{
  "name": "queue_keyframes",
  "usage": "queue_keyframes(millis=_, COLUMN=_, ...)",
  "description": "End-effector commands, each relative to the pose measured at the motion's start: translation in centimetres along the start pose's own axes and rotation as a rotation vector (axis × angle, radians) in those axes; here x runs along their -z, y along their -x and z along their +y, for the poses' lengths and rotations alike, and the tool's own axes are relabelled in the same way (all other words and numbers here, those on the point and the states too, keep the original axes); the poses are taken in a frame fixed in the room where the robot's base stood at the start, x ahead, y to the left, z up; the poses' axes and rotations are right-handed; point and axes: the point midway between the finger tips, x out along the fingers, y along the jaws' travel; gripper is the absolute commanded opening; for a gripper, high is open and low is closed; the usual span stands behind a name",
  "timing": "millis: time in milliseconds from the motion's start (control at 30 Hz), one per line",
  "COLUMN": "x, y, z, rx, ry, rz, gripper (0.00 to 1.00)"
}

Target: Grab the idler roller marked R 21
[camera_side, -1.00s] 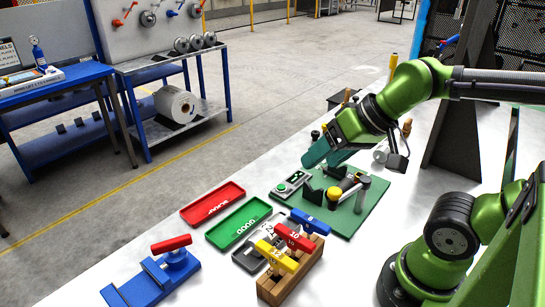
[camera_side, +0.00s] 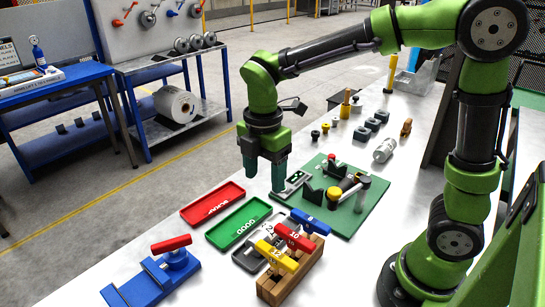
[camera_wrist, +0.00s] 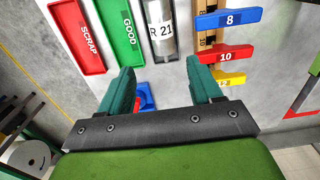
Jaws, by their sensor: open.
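The idler roller marked R 21 (camera_wrist: 160,32) is a grey cylinder with a white label, at the top centre of the wrist view. In the side view the roller (camera_side: 265,238) lies in a dark cradle between the green tray and the wooden rack, partly hidden by the coloured handles. My gripper (camera_side: 265,180) points down, open and empty, above the table near the green board's left corner. In the wrist view my gripper (camera_wrist: 161,75) has its two teal fingers wide apart, with the roller beyond their tips and not between them.
The green GOOD tray (camera_side: 263,207) and red SCRAP tray (camera_side: 185,215) lie left of the roller. A wooden rack (camera_side: 268,289) with blue, red and yellow handles stands close on its right. A green board (camera_side: 345,222) with fixtures and a blue vise (camera_side: 140,290) are nearby.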

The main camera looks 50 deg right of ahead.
Motion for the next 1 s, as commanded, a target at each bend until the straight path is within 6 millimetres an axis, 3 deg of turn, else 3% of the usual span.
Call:
queue_keyframes(millis=500, x=-0.1, y=-10.0, z=-0.1, rx=0.005, ry=0.005, rz=0.000, gripper=0.64)
queue_keyframes(millis=767, x=-0.1, y=-11.9, z=-0.1, rx=0.002, ry=0.004, rz=0.000, gripper=0.64)
queue_keyframes(millis=1000, x=-0.5, y=-15.4, z=-0.4, rx=0.005, ry=0.004, rz=0.000, gripper=0.64)
